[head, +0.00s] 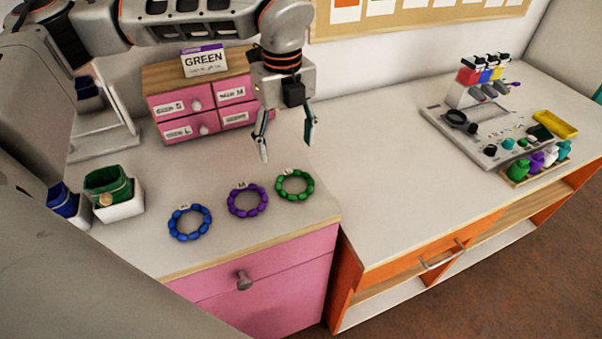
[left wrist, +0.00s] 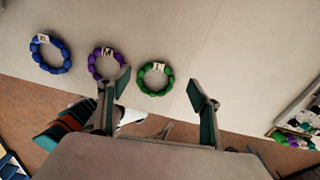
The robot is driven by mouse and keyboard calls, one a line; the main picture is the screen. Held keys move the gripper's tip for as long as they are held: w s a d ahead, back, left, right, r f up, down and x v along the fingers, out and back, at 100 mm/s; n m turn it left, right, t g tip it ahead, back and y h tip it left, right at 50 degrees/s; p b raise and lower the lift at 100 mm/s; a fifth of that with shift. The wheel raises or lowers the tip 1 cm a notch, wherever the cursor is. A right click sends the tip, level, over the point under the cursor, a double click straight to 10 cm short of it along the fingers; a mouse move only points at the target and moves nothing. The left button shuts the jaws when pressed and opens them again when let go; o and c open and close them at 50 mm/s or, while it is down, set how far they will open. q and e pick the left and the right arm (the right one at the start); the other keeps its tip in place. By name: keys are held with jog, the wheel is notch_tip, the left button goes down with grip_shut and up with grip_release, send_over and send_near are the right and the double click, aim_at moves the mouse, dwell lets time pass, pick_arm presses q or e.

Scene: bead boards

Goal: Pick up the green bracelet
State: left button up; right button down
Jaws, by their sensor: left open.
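The green bracelet (head: 294,197), a ring of green beads with a white letter tile, lies flat at the right end of a row on the table. The purple bracelet (head: 248,212) and the blue bracelet (head: 189,233) lie to its left. My left gripper (head: 286,142) is open and empty, above and behind the green bracelet in the head view. In the left wrist view the green bracelet (left wrist: 155,79) shows between the two fingertips (left wrist: 160,83), apart from them. A finger partly covers the purple bracelet (left wrist: 106,62). My right gripper is not in view.
A pink drawer box (head: 183,115) with a "GREEN" sign (head: 204,62) stands behind. A white container with green cloth (head: 120,206) stands at left. A grey bead board (head: 487,135) lies on the right table. Table around the bracelets is clear.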

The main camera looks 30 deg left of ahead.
aim_at(287, 170)
pick_arm(q)
jog(key=shift+s+f, duration=0.3)
jog(key=shift+f, duration=0.6)
jog(key=shift+w+f, duration=0.2)
jog(key=shift+f, duration=2.4)
jog(key=c, duration=1.1)
